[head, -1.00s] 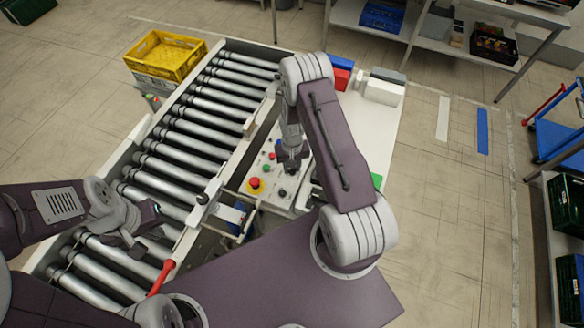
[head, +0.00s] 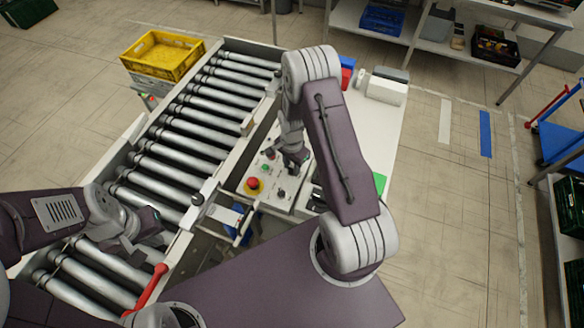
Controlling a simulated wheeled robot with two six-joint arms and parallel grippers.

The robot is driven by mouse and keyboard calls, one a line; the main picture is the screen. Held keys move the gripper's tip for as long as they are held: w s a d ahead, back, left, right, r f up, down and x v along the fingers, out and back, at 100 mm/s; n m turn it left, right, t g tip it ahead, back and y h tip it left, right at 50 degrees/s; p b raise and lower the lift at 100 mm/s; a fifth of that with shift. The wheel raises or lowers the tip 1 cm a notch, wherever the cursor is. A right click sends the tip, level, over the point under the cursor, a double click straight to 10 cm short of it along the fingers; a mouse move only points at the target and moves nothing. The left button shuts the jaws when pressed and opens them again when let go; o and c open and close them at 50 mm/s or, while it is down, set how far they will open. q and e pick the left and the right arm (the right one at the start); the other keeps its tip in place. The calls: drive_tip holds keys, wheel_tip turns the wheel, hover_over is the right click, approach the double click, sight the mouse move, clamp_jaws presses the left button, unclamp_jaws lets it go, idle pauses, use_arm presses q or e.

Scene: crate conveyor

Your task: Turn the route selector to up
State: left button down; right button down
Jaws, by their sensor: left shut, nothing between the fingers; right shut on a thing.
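The control panel (head: 267,199) lies beside the conveyor, with small knobs and buttons. My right gripper (head: 297,162) is down at the far part of this panel, shut on a small knob that its fingers mostly hide. It appears to be the route selector, but its pointing direction cannot be read. A black knob (head: 281,194) stands uncovered nearer to me. My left gripper (head: 154,222) is shut and empty, over the near rollers at the left, away from the panel.
A red mushroom button (head: 253,184) on a yellow base and a green button (head: 264,167) sit close to my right gripper. The roller conveyor (head: 178,152) runs along the left, with a yellow crate (head: 163,56) beyond it. A red lever (head: 150,288) stands at the near edge.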

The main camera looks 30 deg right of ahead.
sight(292, 169)
drive_tip(key=m+b, duration=0.1)
drive_tip(key=m, duration=0.3)
drive_tip(key=shift+m, duration=0.4)
idle(0.4)
drive_tip(key=c, duration=1)
unclamp_jaws()
drive_tip(key=shift+c, duration=0.2)
drive_tip(key=shift+r+b, duration=0.35)
wheel_tip(292, 169, up, 8)
drive_tip(key=b, duration=0.2)
drive_tip(key=shift+r, duration=0.25)
